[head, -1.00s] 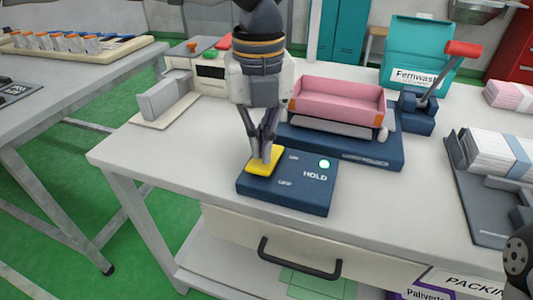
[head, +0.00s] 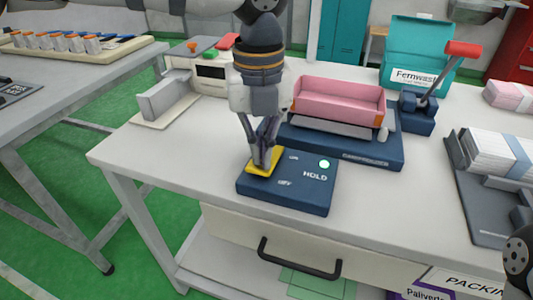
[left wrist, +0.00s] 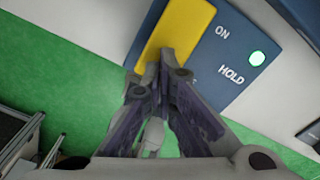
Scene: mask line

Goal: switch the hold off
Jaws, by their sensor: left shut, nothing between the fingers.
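The hold switch is a dark blue box (head: 310,198) near the front edge of the table, marked ON, OFF and HOLD. A yellow rocker (head: 252,168) sits on its left side, and a green lamp (head: 324,164) is lit. My left gripper (head: 262,164) points down, shut and empty, with its fingertips at the rocker and hiding part of it. In the left wrist view the fingertips (left wrist: 165,62) overlap the lower end of the yellow rocker (left wrist: 182,30), by the OFF side; I cannot tell whether they press it. My right gripper is not seen.
Behind the box stands a blue machine (head: 370,153) with a pink tray (head: 340,98) and a red-handled lever (head: 462,48). A grey-white device (head: 170,102) stands at the left. A dark tray (head: 475,208) of white packs is at the right. Bare table lies between.

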